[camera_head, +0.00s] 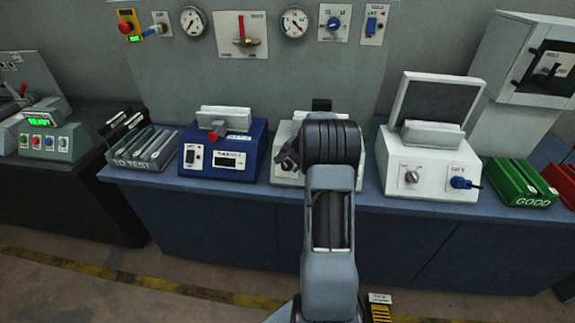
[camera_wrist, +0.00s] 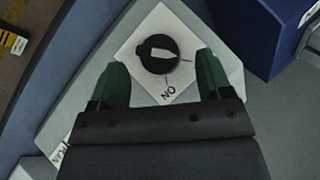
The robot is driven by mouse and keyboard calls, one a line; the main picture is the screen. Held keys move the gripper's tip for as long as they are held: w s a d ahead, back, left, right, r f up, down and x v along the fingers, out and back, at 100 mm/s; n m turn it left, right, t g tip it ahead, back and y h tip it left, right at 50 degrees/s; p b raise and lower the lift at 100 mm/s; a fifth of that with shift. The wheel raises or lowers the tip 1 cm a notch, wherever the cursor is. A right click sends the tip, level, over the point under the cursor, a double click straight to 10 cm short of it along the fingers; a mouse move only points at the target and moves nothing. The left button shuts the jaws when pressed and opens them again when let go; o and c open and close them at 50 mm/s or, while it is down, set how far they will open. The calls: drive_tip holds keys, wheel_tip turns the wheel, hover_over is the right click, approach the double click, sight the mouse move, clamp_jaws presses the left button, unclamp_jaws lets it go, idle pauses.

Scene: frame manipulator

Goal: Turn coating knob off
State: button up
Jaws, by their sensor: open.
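A round black knob (camera_wrist: 147,60) with a pale bar across its face sits on a white plate (camera_wrist: 138,36) in the wrist view. "ON" is printed on the plate below it, with short tick marks near the knob. I cannot tell exactly which mark the bar points to. My gripper (camera_wrist: 161,66) is open, its two green fingers on either side of the knob. A clear gap shows on each side, so they do not grip it. In the head view, the white machine (camera_head: 284,180) behind my arm is partly hidden, and its knob cannot be made out.
A blue machine (camera_head: 240,148) stands close on the left; its corner (camera_wrist: 250,38) shows at the wrist view's upper right. A white machine with a raised lid (camera_head: 440,98) stands on the right. A "TO TEST" rack (camera_head: 150,150) and a green "GOOD" tray (camera_head: 516,183) share the bench.

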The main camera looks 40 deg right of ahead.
drive_tip(key=b+v, duration=0.1)
drive_tip(key=v, duration=1)
drive_tip(key=shift+r, duration=0.2)
drive_tip(key=shift+s, duration=0.15)
drive_tip(key=s+a+n, duration=0.4)
drive_tip(key=s+a, duration=0.2)
drive_tip(key=a, duration=0.4)
drive_tip(key=s+a+r+n+h, duration=0.1)
drive_tip(key=s+a+n, duration=0.4)
drive_tip(key=a, duration=0.4)
drive_tip(key=s+a+n+g, duration=0.1)
drive_tip(key=s+a+n, duration=0.4)
drive_tip(key=s+a, duration=0.3)
drive_tip(key=shift+a+r+h, duration=0.3)
drive_tip(key=shift+a+h, duration=0.1)
drive_tip(key=shift+a, duration=0.95)
